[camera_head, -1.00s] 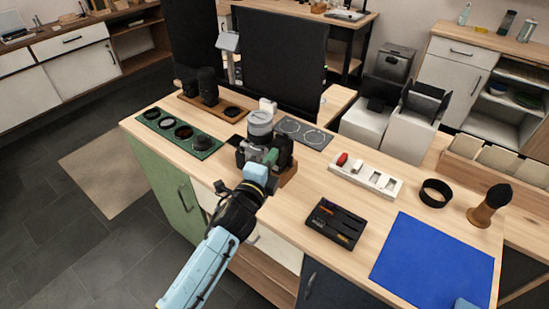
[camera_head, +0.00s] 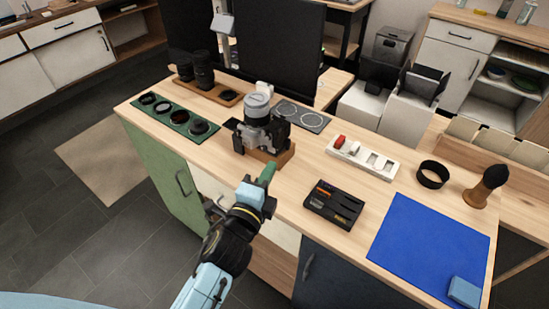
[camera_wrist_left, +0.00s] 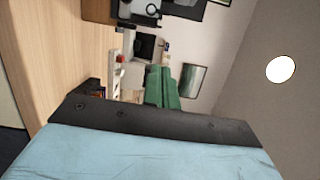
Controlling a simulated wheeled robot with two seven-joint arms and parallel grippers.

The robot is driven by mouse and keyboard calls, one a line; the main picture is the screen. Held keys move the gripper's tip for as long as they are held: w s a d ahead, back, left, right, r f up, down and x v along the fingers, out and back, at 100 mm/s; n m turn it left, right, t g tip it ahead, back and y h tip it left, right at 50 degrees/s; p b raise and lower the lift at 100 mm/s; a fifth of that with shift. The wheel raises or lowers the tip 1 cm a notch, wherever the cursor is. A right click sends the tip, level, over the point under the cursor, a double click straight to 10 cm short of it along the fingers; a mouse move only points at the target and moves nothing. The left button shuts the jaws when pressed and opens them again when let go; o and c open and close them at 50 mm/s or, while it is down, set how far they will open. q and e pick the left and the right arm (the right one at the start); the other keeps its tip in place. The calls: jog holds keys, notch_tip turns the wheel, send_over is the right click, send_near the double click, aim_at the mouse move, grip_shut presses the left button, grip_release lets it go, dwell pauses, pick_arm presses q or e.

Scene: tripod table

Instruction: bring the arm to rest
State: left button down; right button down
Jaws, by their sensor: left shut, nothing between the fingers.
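My left gripper (camera_head: 267,173) has green fingers, which are shut and empty. It is near the table's front edge, just in front of the camera stand and apart from the camera. The shut green fingers also show in the left wrist view (camera_wrist_left: 165,90). A black camera (camera_head: 262,133) with a grey lens (camera_head: 257,106) pointing up sits on a wooden stand (camera_head: 284,156). My right gripper is not in view.
A black tool tray (camera_head: 333,204), a white tray (camera_head: 362,157) and a blue mat (camera_head: 430,245) with a light blue block (camera_head: 464,291) lie to the right. A green tray of round filters (camera_head: 175,118) lies left. A black ring (camera_head: 432,174) and a brush (camera_head: 487,186) stand beyond the mat.

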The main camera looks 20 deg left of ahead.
pick_arm(q)
jog(key=shift+s+a, duration=0.1)
jog(key=shift+s, duration=0.55)
